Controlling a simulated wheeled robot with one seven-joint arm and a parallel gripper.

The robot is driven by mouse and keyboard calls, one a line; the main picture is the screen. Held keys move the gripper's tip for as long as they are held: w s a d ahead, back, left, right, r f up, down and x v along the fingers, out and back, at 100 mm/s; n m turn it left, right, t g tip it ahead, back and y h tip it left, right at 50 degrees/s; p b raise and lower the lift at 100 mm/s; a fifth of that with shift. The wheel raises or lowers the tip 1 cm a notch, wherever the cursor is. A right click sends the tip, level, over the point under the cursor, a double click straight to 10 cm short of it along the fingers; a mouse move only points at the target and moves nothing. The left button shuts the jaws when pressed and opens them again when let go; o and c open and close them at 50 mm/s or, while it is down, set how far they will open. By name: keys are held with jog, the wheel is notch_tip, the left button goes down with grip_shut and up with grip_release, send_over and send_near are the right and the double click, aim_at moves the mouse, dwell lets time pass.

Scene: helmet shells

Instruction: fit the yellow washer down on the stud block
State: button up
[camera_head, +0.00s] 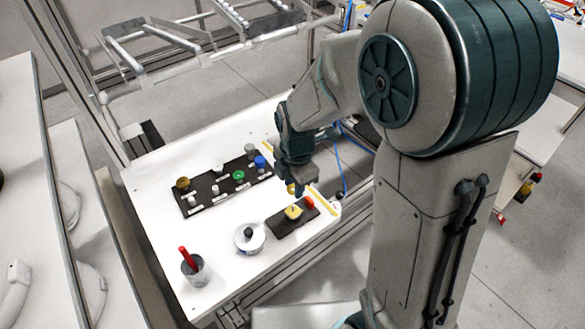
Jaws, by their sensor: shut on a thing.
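My gripper (295,185) points down over the right part of the white table and is shut on the yellow washer (291,189), a small ring at its fingertips. The washer is above the far edge of a small dark plate and appears apart from it. A yellow block (293,212) on that plate, with a small raised top, looks like the stud block. It lies just nearer the camera than the washer. The fingertips are small and partly hidden by the gripper body.
The dark plate (284,227) also bears a red piece (309,202). A larger dark tray (208,201) with several small parts, one green and one blue, lies to the left. A white round lidded pot (250,238) and a cup (196,271) with a red handle stand nearer.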

aim_at(294, 206)
jog(key=shift+a+r, duration=0.1)
jog(key=shift+r, duration=0.05)
dwell(0.3)
jog(key=shift+f, duration=0.2)
jog(key=shift+f+b, duration=2.45)
jog(key=shift+f, duration=0.3)
jog(key=shift+f+b, duration=1.4)
jog(key=shift+f, duration=0.15)
jog(key=shift+r, duration=0.15)
jog(key=shift+r+p, duration=1.05)
jog(key=shift+r, duration=0.15)
jog(key=shift+f+b, duration=0.8)
jog(key=shift+f, duration=0.4)
dwell(0.4)
